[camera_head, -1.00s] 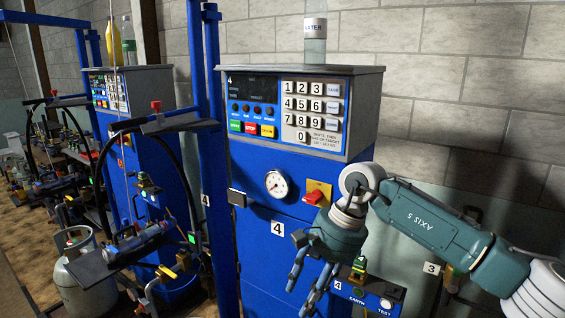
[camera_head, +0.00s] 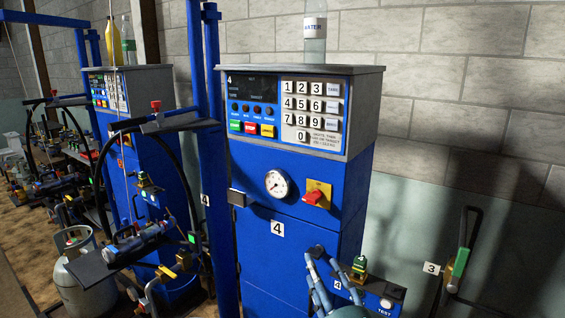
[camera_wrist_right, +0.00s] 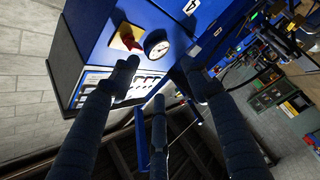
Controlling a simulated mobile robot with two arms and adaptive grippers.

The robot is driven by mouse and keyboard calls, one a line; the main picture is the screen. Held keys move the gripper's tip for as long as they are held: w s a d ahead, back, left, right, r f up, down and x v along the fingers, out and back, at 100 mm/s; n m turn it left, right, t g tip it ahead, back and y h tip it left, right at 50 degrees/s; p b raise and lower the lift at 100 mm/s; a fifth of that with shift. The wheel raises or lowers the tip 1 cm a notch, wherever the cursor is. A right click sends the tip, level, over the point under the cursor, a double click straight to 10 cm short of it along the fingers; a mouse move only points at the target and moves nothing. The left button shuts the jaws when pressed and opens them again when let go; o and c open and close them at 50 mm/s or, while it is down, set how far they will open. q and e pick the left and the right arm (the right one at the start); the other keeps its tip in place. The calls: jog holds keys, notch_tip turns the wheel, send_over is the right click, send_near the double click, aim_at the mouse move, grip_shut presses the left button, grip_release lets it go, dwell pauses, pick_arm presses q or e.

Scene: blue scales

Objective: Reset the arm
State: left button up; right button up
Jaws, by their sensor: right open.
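My right gripper (camera_head: 322,285) shows at the bottom edge in the head view, low in front of the blue scale cabinet marked 4 (camera_head: 262,262). Its fingers point up and are spread and empty. Most of the right arm is out of the frame. In the right wrist view the fingers (camera_wrist_right: 158,105) are apart with nothing between them, and the cabinet front shows beyond them. My left gripper is not in view.
The cabinet carries a keypad (camera_head: 310,110), a gauge (camera_head: 277,184) and a red switch (camera_head: 315,195). A water bottle (camera_head: 315,40) stands on top. A green-handled lever (camera_head: 460,262) is on the right wall. A gas cylinder (camera_head: 85,275) stands at the left.

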jog(key=s+d+f+m+g+h, duration=0.2)
jog(key=s+d+f+m+g, duration=0.25)
jog(key=s+f, duration=0.4)
jog(key=s+d+f+m+g+h, duration=0.2)
jog(key=s+d+f+m+g, duration=0.25)
jog(key=f, duration=0.65)
jog(key=s+d+f+m+g, duration=0.2)
jog(key=s+f+m+g, duration=0.15)
jog(key=s, duration=0.65)
jog(key=s+d+f+m+g, duration=0.15)
jog(key=s+f, duration=0.35)
jog(key=s, duration=0.5)
notch_tip(320, 180, down, 26)
jog(key=s+g, duration=0.1)
jog(key=g, duration=0.1)
jog(key=s+d+f+g, duration=0.1)
jog(key=s+d+f, duration=0.1)
jog(key=s+f, duration=1.4)
jog(key=shift+s+d+f+n, duration=0.3)
jog(key=shift+s+d+f, duration=0.1)
jog(key=shift+s, duration=0.35)
